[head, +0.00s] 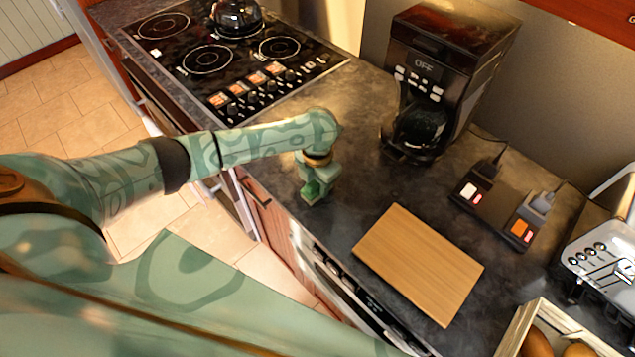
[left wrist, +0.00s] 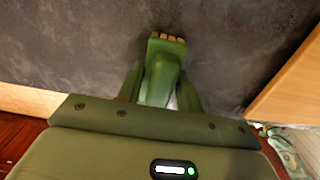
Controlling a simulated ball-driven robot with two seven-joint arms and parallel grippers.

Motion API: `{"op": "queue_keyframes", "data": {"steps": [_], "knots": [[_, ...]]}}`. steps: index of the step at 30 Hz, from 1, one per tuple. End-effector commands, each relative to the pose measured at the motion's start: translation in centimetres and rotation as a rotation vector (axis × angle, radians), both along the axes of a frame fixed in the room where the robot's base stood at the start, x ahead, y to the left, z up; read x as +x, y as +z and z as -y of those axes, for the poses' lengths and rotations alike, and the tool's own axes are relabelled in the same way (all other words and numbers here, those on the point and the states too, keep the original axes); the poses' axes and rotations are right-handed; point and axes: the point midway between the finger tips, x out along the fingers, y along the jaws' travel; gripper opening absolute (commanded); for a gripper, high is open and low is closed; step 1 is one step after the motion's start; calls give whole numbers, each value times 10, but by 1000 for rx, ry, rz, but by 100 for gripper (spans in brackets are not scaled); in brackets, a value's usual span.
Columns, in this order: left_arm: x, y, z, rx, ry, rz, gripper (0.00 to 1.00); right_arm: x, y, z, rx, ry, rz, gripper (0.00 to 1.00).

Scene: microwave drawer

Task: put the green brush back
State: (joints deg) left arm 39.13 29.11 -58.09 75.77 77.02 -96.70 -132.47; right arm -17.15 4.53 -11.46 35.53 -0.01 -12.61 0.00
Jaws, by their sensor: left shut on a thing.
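My left gripper (head: 314,190) points down over the dark countertop, near its front edge, left of the wooden cutting board. In the left wrist view the left gripper (left wrist: 160,92) is shut on the green brush (left wrist: 164,58), between its two green fingers. The brush has tan bristles at its far end, over the grey counter. In the head view the brush is hard to tell from the green gripper. I cannot tell whether the brush touches the counter. My right gripper is not in view.
The cutting board (head: 420,262) lies right of the gripper. A stove (head: 215,60) with a kettle (head: 237,18) is at the back left. A dish rack (head: 605,262) is far right.

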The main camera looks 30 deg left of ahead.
Motion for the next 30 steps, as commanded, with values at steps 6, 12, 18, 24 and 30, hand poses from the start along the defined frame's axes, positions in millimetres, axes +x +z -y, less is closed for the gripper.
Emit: {"op": "queue_keyframes", "data": {"steps": [6, 12, 18, 24, 30], "knots": [[0, -2, 0, 0, 0, 0, 15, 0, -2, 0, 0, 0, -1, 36], [0, -3, 0, 0, 0, 0, 58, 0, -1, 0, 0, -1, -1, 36], [0, -2, 0, 0, 0, 0, 58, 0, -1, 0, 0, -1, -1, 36], [1, 24, 0, 0, -1, 3, 58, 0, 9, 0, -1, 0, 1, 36], [1, 74, 0, 1, -1, 3, 58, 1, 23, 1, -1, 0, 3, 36]]}}
